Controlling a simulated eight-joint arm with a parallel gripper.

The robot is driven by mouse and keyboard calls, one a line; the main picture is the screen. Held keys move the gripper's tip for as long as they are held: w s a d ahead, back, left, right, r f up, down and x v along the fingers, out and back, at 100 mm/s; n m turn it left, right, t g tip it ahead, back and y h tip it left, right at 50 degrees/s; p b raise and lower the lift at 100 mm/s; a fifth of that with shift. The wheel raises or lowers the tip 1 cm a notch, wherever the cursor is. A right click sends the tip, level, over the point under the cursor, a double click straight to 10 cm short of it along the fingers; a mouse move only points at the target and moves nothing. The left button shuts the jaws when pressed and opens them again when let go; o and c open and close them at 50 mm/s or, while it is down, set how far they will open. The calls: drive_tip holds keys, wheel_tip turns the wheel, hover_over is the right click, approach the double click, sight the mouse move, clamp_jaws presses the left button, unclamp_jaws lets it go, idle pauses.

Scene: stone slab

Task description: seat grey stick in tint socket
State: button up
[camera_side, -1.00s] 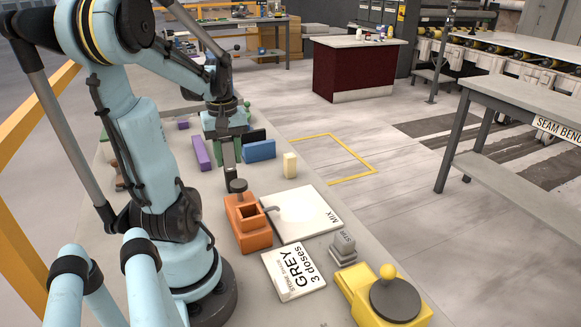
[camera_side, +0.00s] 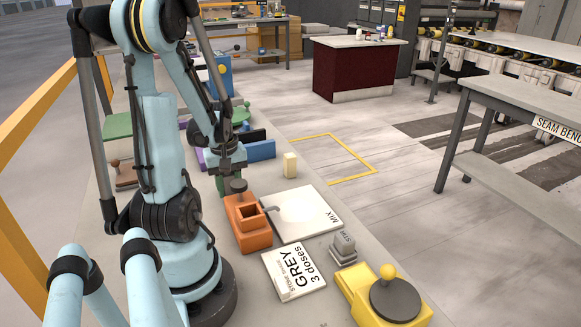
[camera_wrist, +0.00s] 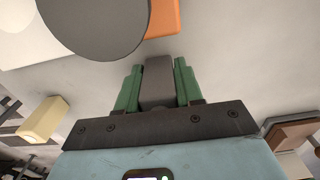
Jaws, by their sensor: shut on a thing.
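My gripper (camera_side: 230,167) is shut on the grey stick (camera_wrist: 158,82), which sits between the green fingers in the wrist view. In the side view my gripper is low over the bench, just behind the orange socket block (camera_side: 247,236); the stick is hard to make out there. The orange block has a square opening in its top, a small grey spout on its right side and a round dark grey knob (camera_side: 238,186) at its back. In the wrist view this knob (camera_wrist: 95,20) looks large, beside a strip of the orange block (camera_wrist: 163,18). I see no stick in the opening.
A white MIX slab (camera_side: 305,216) lies right of the orange block. A GREY 3 doses card (camera_side: 293,272), a grey STIR block (camera_side: 343,243) and a yellow unit with a dark disc (camera_side: 395,298) stand in front. A cream block (camera_side: 290,165) and blue block (camera_side: 261,150) stand behind.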

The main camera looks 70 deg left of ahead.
drive_tip(key=shift+f, duration=0.45)
drive_tip(key=shift+f, duration=0.1)
drive_tip(key=o, duration=1)
drive_tip(key=shift+o, duration=0.2)
